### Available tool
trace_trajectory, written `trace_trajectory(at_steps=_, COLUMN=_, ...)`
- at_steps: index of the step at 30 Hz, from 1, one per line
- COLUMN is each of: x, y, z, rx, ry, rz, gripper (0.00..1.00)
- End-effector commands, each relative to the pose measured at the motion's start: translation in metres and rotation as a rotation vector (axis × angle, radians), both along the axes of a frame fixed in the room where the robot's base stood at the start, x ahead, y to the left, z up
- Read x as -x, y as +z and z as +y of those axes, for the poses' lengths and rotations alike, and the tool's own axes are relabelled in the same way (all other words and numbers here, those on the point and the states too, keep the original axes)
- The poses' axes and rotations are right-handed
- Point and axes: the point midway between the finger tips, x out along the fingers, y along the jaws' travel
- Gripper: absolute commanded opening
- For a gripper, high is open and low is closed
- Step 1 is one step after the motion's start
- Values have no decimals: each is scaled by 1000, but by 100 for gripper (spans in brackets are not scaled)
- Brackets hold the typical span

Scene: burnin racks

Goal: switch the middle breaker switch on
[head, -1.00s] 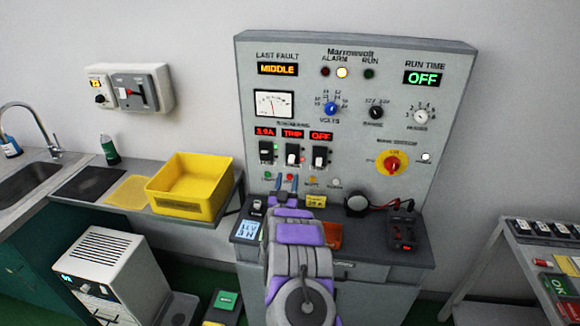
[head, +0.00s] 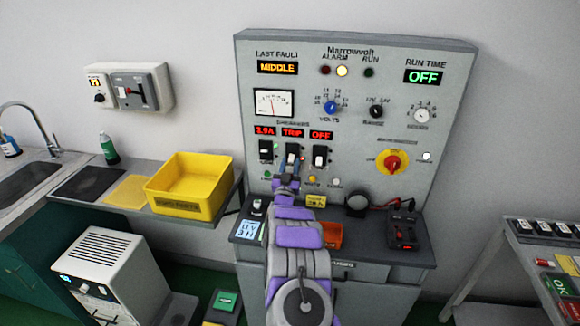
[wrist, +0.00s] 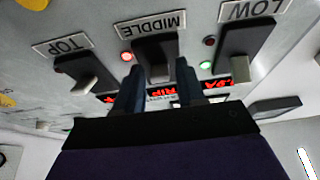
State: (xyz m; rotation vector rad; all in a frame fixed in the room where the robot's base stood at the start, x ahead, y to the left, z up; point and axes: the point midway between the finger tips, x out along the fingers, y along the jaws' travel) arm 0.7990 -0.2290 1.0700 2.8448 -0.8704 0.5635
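The middle breaker switch (wrist: 159,73) is a black block with a pale lever under an upside-down MIDDLE label in the wrist view. A red lamp glows beside it. My gripper (wrist: 158,82) is open, with one blue finger on each side of this switch. Whether the fingers touch it cannot be told. In the head view my gripper (head: 290,165) reaches the front of the middle breaker (head: 292,150) and hides its lower part. The display above it (head: 292,133) reads TRIP.
The left breaker (head: 265,150) shows 3.9A and a green lamp; the right breaker (head: 319,156) shows OFF. Both stand close beside my fingers.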

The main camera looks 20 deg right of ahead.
Motion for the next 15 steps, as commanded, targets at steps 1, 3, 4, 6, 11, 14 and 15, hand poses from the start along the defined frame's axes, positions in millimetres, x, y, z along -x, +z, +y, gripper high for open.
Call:
trace_trajectory(at_steps=1, x=0, y=0, z=0, rx=0, ry=0, rz=0, gripper=34)
trace_trajectory(at_steps=3, x=0, y=0, z=0, rx=0, ry=0, rz=0, gripper=27)
trace_trajectory(at_steps=4, x=0, y=0, z=0, rx=0, ry=0, rz=0, gripper=24)
trace_trajectory(at_steps=6, x=0, y=0, z=0, rx=0, ry=0, rz=0, gripper=17)
trace_trajectory(at_steps=11, x=0, y=0, z=0, rx=0, ry=0, rz=0, gripper=2)
trace_trajectory(at_steps=14, x=0, y=0, z=0, rx=0, ry=1, rz=0, gripper=0)
trace_trajectory(at_steps=15, x=0, y=0, z=0, rx=0, ry=1, rz=0, gripper=0)
